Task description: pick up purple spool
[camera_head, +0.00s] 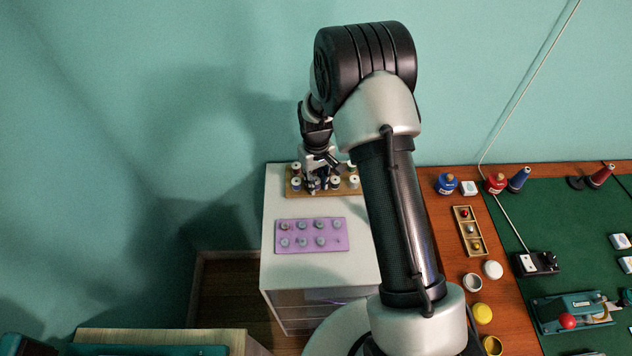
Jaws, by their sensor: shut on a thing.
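My gripper (318,186) points down at the wooden spool rack (324,194) on the white cabinet. Its fingers are shut on a small dark, bluish-purple spool (311,184) in the front row, mostly hidden by the fingers. I cannot tell whether the spool is still seated in the rack or slightly lifted. Other spools with pale tops stand close by: one to the left (296,184), and two to the right (335,182) and (354,182). Part of the back row is hidden behind the gripper.
A pink-purple tray (311,248) with several small round pieces lies in front of the rack on the white cabinet (275,210). To the right, a wooden table (447,224) with a green mat (590,220) holds jars, spools and tools. The teal wall is close behind.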

